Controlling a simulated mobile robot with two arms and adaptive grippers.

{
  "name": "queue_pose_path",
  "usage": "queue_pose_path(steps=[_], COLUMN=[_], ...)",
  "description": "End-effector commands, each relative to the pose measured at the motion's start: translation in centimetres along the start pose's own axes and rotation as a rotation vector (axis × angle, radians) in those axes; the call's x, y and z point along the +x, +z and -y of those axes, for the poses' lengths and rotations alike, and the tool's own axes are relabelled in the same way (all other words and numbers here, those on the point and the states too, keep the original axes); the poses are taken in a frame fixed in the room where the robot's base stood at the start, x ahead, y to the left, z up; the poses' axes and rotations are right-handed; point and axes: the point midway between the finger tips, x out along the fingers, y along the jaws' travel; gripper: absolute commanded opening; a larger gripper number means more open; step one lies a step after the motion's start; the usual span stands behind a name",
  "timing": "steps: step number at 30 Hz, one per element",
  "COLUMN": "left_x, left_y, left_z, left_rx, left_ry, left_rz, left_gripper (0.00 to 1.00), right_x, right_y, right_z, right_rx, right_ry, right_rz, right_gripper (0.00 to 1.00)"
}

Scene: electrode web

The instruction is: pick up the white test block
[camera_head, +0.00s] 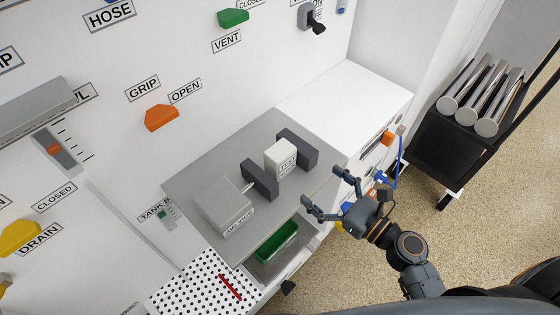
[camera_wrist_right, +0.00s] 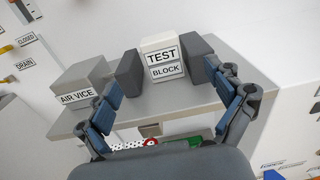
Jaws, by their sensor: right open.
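The white test block (camera_head: 280,158) stands on a grey shelf between the two dark jaws of the air vice. It also shows in the right wrist view (camera_wrist_right: 160,46), with its label facing the camera. The left vice jaw (camera_head: 260,179) and the right vice jaw (camera_head: 297,149) flank it; I cannot tell if they touch it. The grey air vice body (camera_head: 222,205) sits left of the jaws. My right gripper (camera_head: 320,191) is open and empty in front of the shelf, apart from the block. In the wrist view its fingers spread either side below the block. My left gripper is not in view.
The grey shelf (camera_head: 189,184) has a front edge near my gripper. Below it are a green tray (camera_head: 277,242) and a white perforated plate (camera_head: 200,285) with a red bar (camera_head: 230,287). A black cart (camera_head: 457,150) with metal cylinders stands at right. A labelled wall panel is behind.

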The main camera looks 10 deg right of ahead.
Motion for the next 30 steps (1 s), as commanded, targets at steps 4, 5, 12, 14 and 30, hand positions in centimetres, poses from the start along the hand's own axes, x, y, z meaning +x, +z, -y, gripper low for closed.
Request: queue_pose_path(steps=[4, 5, 12, 14, 30], left_x=[-0.5, -0.7, -1.8, -2.0, -3.0], left_y=[0.6, 0.7, 0.4, 0.2, -0.5], left_z=[0.2, 0.2, 0.3, 0.3, 0.1], left_rx=[0.001, 0.001, 0.001, 0.001, 0.000], left_ry=[-0.002, -0.002, -0.003, -0.003, -0.001], left_rz=[0.010, 0.011, 0.008, 0.005, -0.004], left_gripper=[0.40, 0.40, 0.40, 0.40, 0.40], right_x=[1.4, 1.9, 6.6, 7.5, 13.4], right_y=[1.4, 1.5, 1.6, 1.5, 1.2], right_z=[0.0, 0.0, 0.0, 0.0, 0.0], right_rx=[0.036, 0.036, 0.034, 0.034, 0.031], right_ry=[0.006, 0.006, 0.005, 0.004, 0.004], right_rz=[0.031, 0.032, 0.029, 0.029, 0.026], right_gripper=[0.92, 0.92, 0.92, 0.92, 0.92])
